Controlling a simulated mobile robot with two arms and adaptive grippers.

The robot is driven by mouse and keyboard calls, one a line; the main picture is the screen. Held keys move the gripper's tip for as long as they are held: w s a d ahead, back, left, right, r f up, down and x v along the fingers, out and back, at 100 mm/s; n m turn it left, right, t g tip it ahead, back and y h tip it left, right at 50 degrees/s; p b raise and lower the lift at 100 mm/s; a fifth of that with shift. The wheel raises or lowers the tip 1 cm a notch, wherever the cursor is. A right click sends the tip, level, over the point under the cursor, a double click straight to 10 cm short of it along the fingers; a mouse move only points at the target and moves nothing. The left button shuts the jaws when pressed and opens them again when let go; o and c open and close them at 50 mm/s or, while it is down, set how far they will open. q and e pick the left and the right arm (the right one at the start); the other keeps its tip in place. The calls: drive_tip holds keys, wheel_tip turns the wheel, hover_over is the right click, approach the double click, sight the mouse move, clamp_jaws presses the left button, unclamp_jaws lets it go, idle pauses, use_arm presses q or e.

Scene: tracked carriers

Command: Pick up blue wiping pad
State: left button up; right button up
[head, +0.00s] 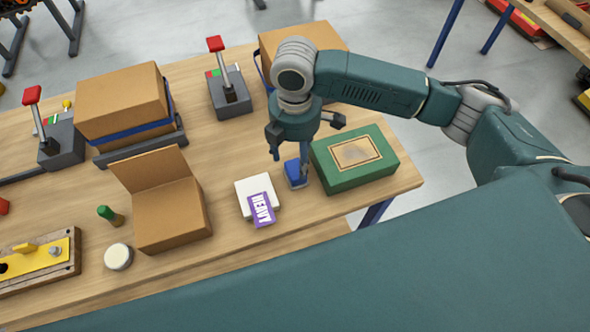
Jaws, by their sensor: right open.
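The blue wiping pad (293,174) lies on the wooden table, between a white block with a purple label and a green box. My right gripper (291,155) points down right above the pad, with one finger in front of the pad's far right part. The gripper is open, and I cannot tell whether a finger touches the pad. The pad's far edge is partly hidden by the gripper. My left gripper is not in view.
The green box (378,167) stands close on the pad's right. The white block (254,190) with its purple label (262,211) is close on the left. An open cardboard box (170,211), a white round jar (118,257) and lever units (230,96) stand farther left.

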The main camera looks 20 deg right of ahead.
sight(295, 168)
drive_tip(key=shift+f, duration=0.4)
wheel_tip(295, 168, down, 5)
drive_tip(key=shift+d+r+p, duration=0.1)
drive_tip(key=shift+p, duration=0.55)
drive_tip(key=shift+f, duration=0.35)
drive_tip(key=c, duration=1.2)
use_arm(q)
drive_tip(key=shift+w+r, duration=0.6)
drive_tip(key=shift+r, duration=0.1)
use_arm(e)
drive_tip(key=shift+o, duration=0.2)
drive_tip(key=shift+r, duration=0.1)
